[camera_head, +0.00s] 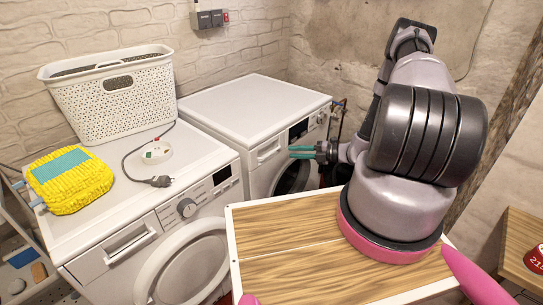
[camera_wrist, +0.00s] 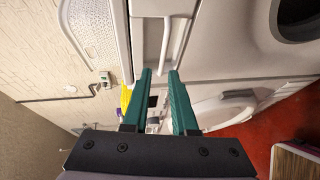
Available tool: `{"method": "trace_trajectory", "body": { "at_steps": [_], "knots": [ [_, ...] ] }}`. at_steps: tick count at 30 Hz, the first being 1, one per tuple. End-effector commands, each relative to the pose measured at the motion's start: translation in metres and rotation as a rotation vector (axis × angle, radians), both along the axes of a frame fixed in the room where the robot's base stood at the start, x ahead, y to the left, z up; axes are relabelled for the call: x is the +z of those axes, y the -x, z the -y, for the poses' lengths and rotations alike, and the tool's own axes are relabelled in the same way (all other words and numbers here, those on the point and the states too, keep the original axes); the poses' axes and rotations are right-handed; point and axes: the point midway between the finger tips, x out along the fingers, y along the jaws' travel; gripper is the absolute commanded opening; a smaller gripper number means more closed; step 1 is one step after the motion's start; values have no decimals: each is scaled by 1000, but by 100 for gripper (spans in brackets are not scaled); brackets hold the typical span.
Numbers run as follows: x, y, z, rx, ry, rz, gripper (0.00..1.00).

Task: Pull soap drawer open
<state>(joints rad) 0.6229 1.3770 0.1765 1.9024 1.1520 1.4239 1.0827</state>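The soap drawer (camera_head: 268,151) is in the upper left front of the farther white washing machine (camera_head: 240,100). It looks shut in the head view. In the wrist view a drawer front with a long pale handle (camera_wrist: 172,42) lies just beyond my fingertips. My gripper (camera_head: 290,152) has two teal fingers, held level in front of that machine, just right of the drawer. In the wrist view the fingers (camera_wrist: 159,71) are parted by a narrow gap with nothing between them. I cannot tell whether a fingertip touches the drawer.
My wood-topped base stands close to both machines. A wooden table (camera_head: 523,240) is at the right.

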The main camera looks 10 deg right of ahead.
Motion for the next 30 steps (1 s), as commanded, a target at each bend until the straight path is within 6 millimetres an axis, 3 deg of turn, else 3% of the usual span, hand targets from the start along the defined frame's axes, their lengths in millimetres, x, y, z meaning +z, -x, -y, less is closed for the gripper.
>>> {"method": "trace_trajectory", "body": {
  "at_steps": [5,21,30],
  "knots": [
    [-9,-3,-6,-21,-19,-21,26],
    [-25,-48,-81,-18,-17,-18,26],
    [-27,-54,-90,-19,-16,-18,26]
  ]
}}
